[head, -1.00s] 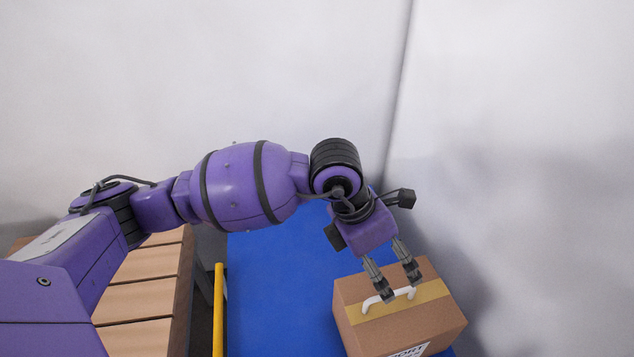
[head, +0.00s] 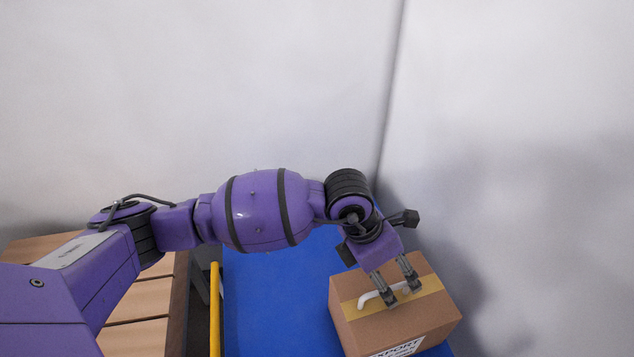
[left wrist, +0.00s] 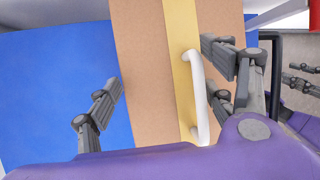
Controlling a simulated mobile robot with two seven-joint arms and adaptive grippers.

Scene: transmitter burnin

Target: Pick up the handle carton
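The handle carton (head: 395,325) is a brown box with a tan tape strip and a white handle (head: 370,297) on top. It sits on a blue surface at the lower right of the head view. My left gripper (head: 403,294) is over the carton top, fingers pointing down by the handle. In the left wrist view its two fingers (left wrist: 161,62) are spread wide with nothing gripped. The handle (left wrist: 201,105) shows between them, much closer to the right-hand finger. Whether a finger touches the carton is unclear. Grey fingers (left wrist: 302,78), perhaps my right gripper, show small at the right edge.
The blue surface (head: 270,290) is bare left of the carton. A yellow rail (head: 215,310) runs along its left side, beside a slatted wooden surface (head: 145,300). Pale walls (head: 500,120) stand behind and to the right, close to the carton.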

